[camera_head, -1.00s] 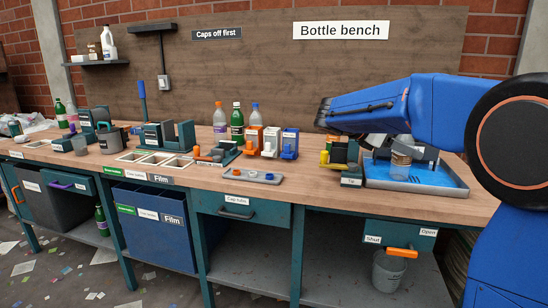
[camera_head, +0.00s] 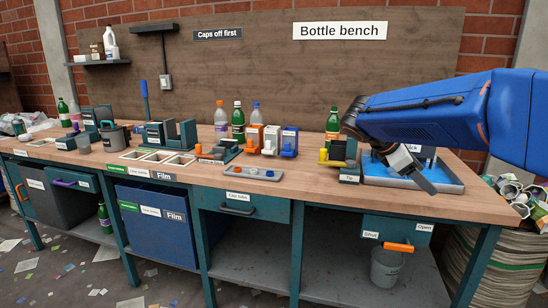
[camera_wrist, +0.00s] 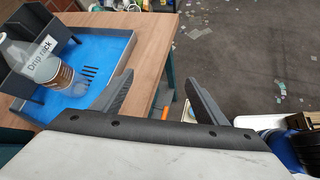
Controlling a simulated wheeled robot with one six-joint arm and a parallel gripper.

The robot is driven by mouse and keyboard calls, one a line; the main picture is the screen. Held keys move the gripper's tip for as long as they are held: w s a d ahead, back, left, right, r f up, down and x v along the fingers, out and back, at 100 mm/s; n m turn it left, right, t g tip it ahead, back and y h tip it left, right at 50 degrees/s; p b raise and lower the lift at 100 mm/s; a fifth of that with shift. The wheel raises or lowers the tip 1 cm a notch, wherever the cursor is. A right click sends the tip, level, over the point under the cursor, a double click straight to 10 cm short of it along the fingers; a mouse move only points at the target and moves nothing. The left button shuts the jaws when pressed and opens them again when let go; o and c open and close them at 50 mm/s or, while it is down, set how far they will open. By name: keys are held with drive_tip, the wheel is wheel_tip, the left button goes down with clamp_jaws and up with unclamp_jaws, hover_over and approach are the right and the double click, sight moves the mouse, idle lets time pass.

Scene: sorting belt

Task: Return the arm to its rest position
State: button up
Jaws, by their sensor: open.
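My gripper (camera_head: 414,172) hangs over the blue drip tray at the right end of the bench in the head view. In the wrist view my gripper (camera_wrist: 163,92) has its two grey fingers wide apart with nothing between them. In the head view my gripper hides this bottle. My blue arm reaches in from the right edge, above the bench.
The drip tray (camera_head: 452,188) sits near the bench's right end. A green bottle (camera_head: 333,119) stands left of my wrist. Several bottles and dispensers stand mid-bench, behind a grey cap tray (camera_head: 260,174). The space above the bench's middle is clear.

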drive_tip(key=s+a+f+m+t+y, duration=0.1)
drive_tip(key=s+a+f+m+y, duration=0.2)
drive_tip(key=s, duration=0.6)
drive_tip(key=s+a+f+m+t+y, duration=0.1)
drive_tip(key=s+a+f+m+y, duration=0.2)
drive_tip(key=s+f+m, duration=0.4)
drive_tip(key=s+a+f+m+t+y, duration=0.1)
drive_tip(key=s+a+f+m+y, duration=0.3)
drive_tip(key=s+f, duration=0.4)
drive_tip(key=s+a+m, duration=0.1)
drive_tip(key=s, duration=0.3)
drive_tip(key=shift+f+m, duration=0.2)
drive_tip(key=shift+m, duration=0.1)
